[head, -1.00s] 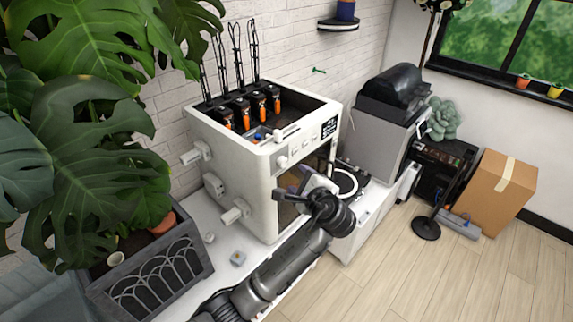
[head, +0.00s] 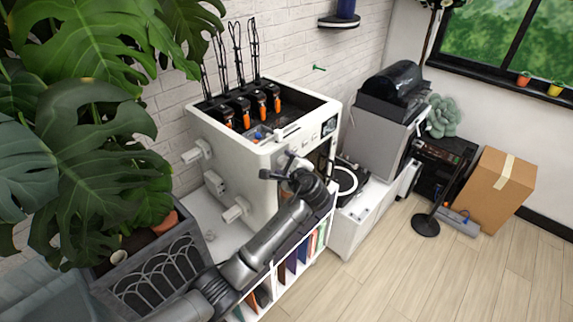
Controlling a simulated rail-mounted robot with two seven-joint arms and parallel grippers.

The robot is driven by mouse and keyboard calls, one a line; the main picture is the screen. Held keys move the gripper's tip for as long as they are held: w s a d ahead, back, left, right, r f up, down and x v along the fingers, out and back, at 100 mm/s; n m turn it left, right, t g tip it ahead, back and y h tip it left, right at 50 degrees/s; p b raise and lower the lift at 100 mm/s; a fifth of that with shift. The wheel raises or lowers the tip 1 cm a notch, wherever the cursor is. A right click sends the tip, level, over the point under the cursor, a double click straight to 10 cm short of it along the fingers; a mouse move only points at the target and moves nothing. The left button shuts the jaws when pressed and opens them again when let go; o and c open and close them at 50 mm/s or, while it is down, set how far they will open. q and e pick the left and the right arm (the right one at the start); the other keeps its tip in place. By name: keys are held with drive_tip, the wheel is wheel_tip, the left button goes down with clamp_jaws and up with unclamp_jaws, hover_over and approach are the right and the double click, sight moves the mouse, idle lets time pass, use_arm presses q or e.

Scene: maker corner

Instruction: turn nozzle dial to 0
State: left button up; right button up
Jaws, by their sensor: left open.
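The white box-shaped machine (head: 232,165) stands on the white cabinet by the brick wall. Its front face has small controls along the top edge and a dark display (head: 330,126) at the right end. My left gripper (head: 281,165) is open at the upper left part of that front face, beside the control row. It covers the spot where a round knob sits, so I cannot read a dial or its pointer. I cannot tell whether the fingers touch the knob. My right gripper is not in view.
White spools or knobs stick out of the machine's left side (head: 197,153). A large leafy plant (head: 85,110) in a grey planter (head: 155,278) crowds the left. A turntable (head: 349,181) and a grey machine (head: 379,135) stand to the right.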

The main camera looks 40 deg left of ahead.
use_arm(q)
drive_tip(key=c, duration=0.9)
drive_tip(key=n+b, duration=0.2)
drive_tip(key=b, duration=0.1)
drive_tip(key=f+n+t+y+b, duration=0.1)
drive_tip(key=n+b, duration=0.1)
drive_tip(key=b, duration=0.2)
drive_tip(key=n+t+y+b, duration=0.1)
drive_tip(key=n+b, duration=0.1)
drive_tip(key=b, duration=0.1)
drive_tip(key=shift+f+b, duration=0.25)
drive_tip(key=shift+b, duration=0.15)
drive_tip(key=n+y+b, duration=0.1)
drive_tip(key=n+b, duration=0.2)
drive_tip(key=b, duration=0.3)
drive_tip(key=n+y+b, duration=0.2)
drive_tip(key=n+b, duration=0.1)
drive_tip(key=b, duration=0.2)
drive_tip(key=shift+b, duration=0.35)
drive_tip(key=shift+r+n+y+b, duration=0.25)
drive_tip(key=shift+n+y+b, duration=0.05)
drive_tip(key=shift+n+b, duration=0.55)
